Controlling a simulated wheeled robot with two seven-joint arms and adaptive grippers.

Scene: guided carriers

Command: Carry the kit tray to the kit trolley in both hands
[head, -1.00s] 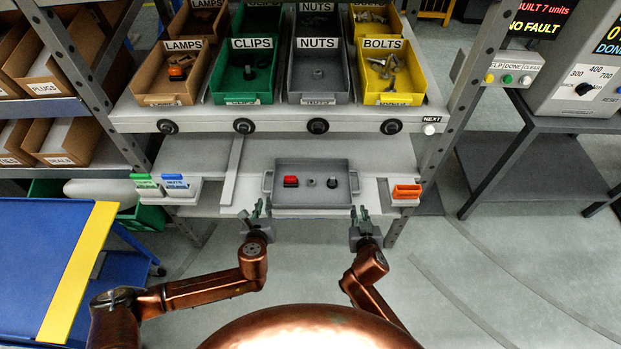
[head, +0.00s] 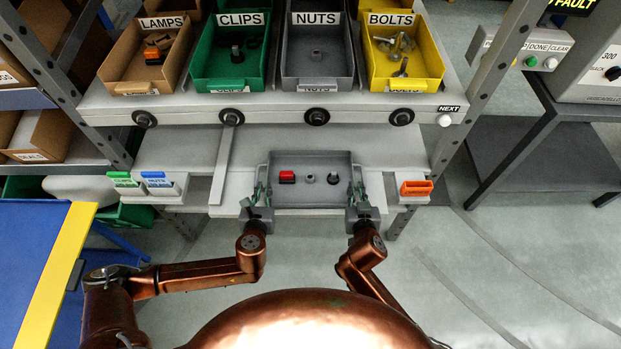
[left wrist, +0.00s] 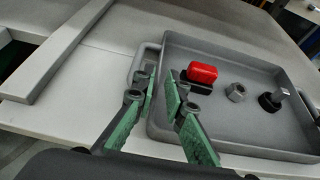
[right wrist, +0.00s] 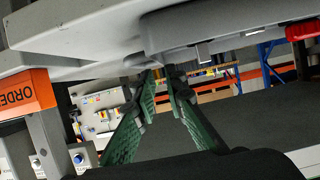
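The grey kit tray (head: 310,200) sits at the front of the workbench shelf, holding a red lamp (head: 287,177), a nut (head: 309,179) and a dark-based bolt-like part (head: 333,179). My left gripper (head: 256,195) is at the tray's left handle; in the left wrist view its fingers (left wrist: 164,88) are apart, one over the handle, one by the tray wall. My right gripper (head: 360,193) is at the tray's right end; in the right wrist view its fingers (right wrist: 165,80) are apart beneath the tray's edge. Contact with the handles is unclear. A blue trolley top (head: 28,245) with a yellow edge stands at left.
Labelled bins, such as the green clips bin (head: 229,85), stand above the bench. Card holders with green and blue cards (head: 141,180) and an orange card (head: 416,187) flank the tray. A grey divider bar (head: 222,165) lies left of it. Floor at front right is clear.

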